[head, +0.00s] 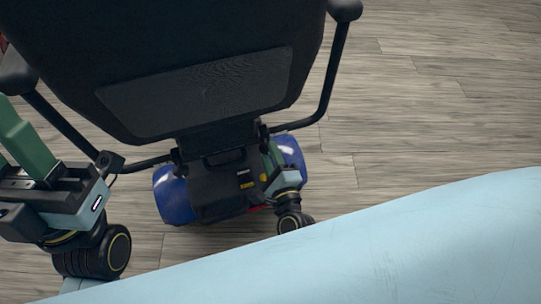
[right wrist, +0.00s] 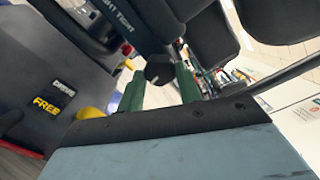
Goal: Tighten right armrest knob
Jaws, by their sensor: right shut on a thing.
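The scooter's black seat (head: 190,90) is seen from behind in the head view. The right armrest (head: 345,10) is at the top right, and its bent tube runs down to the frame under the seat. In the right wrist view a round black knob (right wrist: 158,68) sits between the green fingers of my right gripper (right wrist: 160,82), which is shut on it. In the head view my right gripper (head: 272,160) is low behind the seat, with the knob hidden. My left gripper (head: 22,140) is at the left edge, its green fingers partly cut off.
The scooter's dark rear housing with blue sides (head: 176,195) lies below the seat. The left armrest (head: 15,75) stands close to my left gripper. Bare wood-look floor (head: 440,110) is open to the right. Other black seats (right wrist: 280,18) show in the right wrist view.

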